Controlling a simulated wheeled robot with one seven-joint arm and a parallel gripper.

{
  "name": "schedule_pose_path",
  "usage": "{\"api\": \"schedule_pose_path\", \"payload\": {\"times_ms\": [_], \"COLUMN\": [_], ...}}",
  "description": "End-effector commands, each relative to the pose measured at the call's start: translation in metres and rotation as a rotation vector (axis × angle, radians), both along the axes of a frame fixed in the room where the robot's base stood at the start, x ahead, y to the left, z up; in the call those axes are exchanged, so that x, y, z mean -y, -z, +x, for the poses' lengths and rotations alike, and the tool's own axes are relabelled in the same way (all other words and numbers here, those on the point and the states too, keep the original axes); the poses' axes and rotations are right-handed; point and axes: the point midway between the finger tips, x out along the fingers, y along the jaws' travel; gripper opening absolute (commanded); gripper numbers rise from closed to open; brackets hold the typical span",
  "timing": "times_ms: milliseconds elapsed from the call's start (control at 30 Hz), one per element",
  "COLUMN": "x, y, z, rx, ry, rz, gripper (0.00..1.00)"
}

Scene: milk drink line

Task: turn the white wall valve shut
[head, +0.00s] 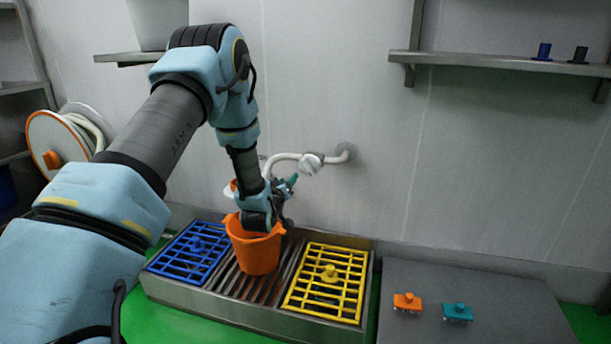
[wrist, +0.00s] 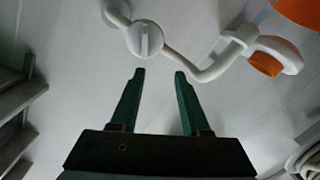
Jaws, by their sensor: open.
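The white wall valve (head: 311,163) sits on a white pipe that comes out of the wall, just above the drain trough. In the wrist view its round knob (wrist: 145,40) faces me, with a raised ridge running up and down the picture. My gripper (wrist: 158,75) is open and empty, its two dark green fingers pointing toward the knob. The fingertips appear short of the knob and apart from it. In the head view the teal fingers (head: 292,181) show just below and left of the valve, partly hidden by my wrist.
An orange bucket (head: 258,250) stands on the trough between a blue grid (head: 180,262) and a yellow grid (head: 312,306). The pipe's outlet with an orange end (wrist: 266,63) is right of the knob in the wrist view. A shelf (head: 480,62) is at upper right.

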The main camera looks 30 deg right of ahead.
Motion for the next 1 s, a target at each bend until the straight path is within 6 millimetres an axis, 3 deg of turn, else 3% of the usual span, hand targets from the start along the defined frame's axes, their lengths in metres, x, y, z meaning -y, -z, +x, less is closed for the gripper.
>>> {"api": "schedule_pose_path", "payload": {"times_ms": [100, 267, 733, 1000], "x": [0.019, 0.028, 0.081, 0.096], "y": [0.010, 0.010, 0.010, 0.010], "z": [-0.011, -0.011, 0.047, 0.064], "rx": [0.036, 0.053, 0.054, 0.052], "ry": [0.029, 0.037, 0.036, 0.035], "rz": [-0.070, -0.099, -0.098, -0.095], "gripper": [0.46, 0.46, 0.46, 0.46]}}
